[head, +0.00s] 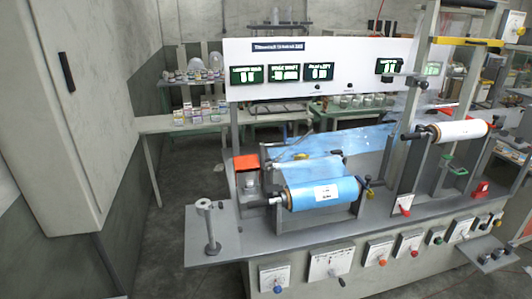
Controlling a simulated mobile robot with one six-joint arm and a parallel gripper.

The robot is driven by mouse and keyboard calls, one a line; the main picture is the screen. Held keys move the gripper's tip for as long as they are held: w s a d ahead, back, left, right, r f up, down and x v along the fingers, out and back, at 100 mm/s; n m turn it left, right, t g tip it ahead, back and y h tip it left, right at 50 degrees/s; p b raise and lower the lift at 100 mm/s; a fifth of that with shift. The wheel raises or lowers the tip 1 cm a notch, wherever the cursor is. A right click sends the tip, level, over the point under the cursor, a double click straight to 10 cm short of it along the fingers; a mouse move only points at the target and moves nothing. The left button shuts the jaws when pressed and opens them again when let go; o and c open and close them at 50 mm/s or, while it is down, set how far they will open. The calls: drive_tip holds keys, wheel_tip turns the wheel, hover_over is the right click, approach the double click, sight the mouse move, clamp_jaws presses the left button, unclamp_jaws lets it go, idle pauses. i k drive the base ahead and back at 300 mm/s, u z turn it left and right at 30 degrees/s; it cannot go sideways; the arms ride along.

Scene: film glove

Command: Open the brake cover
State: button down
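A film machine (225,242) with a long grey bench stands in the middle and right of the head view. A small orange-red flap (247,162) sits at the top of a grey housing (249,184), left of the blue film roll (322,194). It looks like the brake cover, but no label on it can be read. I cannot tell whether it is shut or partly raised. A dark shaft (262,202) runs from the housing side to the roll. My gripper is not in view.
A small post (208,228) stands on the bench's left end. A white display panel (318,62) rises behind the flap. A white roll (460,131) hangs at the right. A tall grey cabinet (60,110) stands at the left, with open floor between it and the machine.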

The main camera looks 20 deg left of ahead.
sight(247, 163)
drive_tip(key=u, duration=0.7)
drive_tip(key=k, duration=0.1)
drive_tip(key=z, duration=2)
drive_tip(key=i, duration=1.4)
drive_tip(key=u, duration=3.1)
drive_tip(key=i, duration=0.1)
drive_tip(key=z, duration=1.45)
